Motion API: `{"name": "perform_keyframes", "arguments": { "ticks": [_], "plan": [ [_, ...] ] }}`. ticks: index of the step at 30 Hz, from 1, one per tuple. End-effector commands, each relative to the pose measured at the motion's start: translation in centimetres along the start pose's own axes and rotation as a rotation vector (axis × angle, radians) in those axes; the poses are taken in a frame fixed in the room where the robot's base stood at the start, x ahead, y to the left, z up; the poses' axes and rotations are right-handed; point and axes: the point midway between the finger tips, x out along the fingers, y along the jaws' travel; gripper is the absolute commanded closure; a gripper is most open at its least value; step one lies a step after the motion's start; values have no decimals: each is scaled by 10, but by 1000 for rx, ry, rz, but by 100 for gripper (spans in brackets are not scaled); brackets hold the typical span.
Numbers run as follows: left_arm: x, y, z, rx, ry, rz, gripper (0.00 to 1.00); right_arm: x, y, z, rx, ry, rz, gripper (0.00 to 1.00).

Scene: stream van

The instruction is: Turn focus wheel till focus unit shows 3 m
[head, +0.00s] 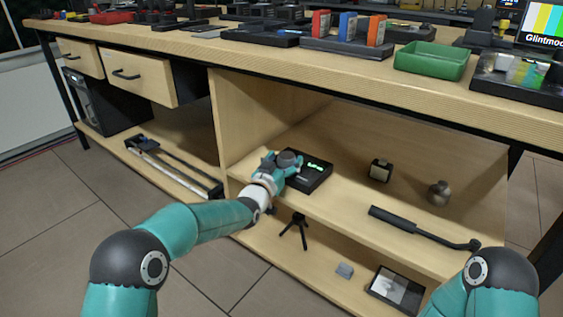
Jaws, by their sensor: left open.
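The focus unit (308,180) is a black box with a small lit green display, standing on the middle shelf under the bench. The green reading is too small to make out. A dark round knob, apparently the focus wheel (288,158), shows at the unit's left end. My left gripper (278,164) is open at that knob. I cannot tell whether its fingers touch the knob or are around it. The gripper and wrist hide part of the unit's left side. My right gripper is out of view; only part of that arm shows at the lower right.
On the same shelf stand a small dark cube-shaped device (380,170), a grey round object (438,193) and a long black handle (424,228). The bench top (230,52) overhangs the shelves.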

Motion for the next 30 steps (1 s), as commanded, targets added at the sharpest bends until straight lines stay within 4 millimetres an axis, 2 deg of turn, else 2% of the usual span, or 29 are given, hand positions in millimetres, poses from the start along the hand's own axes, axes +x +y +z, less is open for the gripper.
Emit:
{"name": "perform_keyframes", "arguments": {
  "ticks": [11, 14, 22, 30],
  "plan": [
    [4, 0, 0, -1, 0, 0, 24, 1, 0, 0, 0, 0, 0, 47],
    [4, 0, 0, -1, 0, 0, 37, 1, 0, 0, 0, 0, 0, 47],
    [4, 0, 0, -1, 0, 0, 82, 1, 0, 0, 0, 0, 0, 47],
    [5, -2, -2, -1, 3, 34, 83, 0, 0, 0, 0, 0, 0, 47]
  ]
}}
